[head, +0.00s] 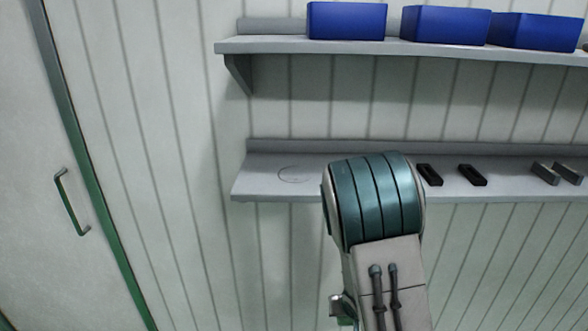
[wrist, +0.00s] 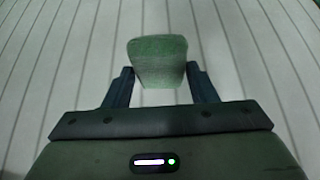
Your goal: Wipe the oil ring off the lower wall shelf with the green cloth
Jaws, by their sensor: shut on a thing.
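The oil ring (head: 295,174) is a thin dark outline on the left part of the lower wall shelf (head: 262,187). The green cloth (wrist: 158,62) shows in the wrist view as a pale green pad. My gripper (wrist: 158,82) is shut on the cloth, with one dark finger on each side. Behind the cloth is the ribbed wall, and no shelf shows in the wrist view. In the head view my arm stands in front of the lower shelf, right of the ring, and the cloth and fingers are hidden.
Black blocks (head: 472,175) and grey blocks (head: 556,173) lie on the lower shelf right of my arm. The upper shelf (head: 270,45) carries blue bins (head: 346,20) above. A door with a green handle (head: 70,203) is at the left. The shelf's left end is otherwise clear.

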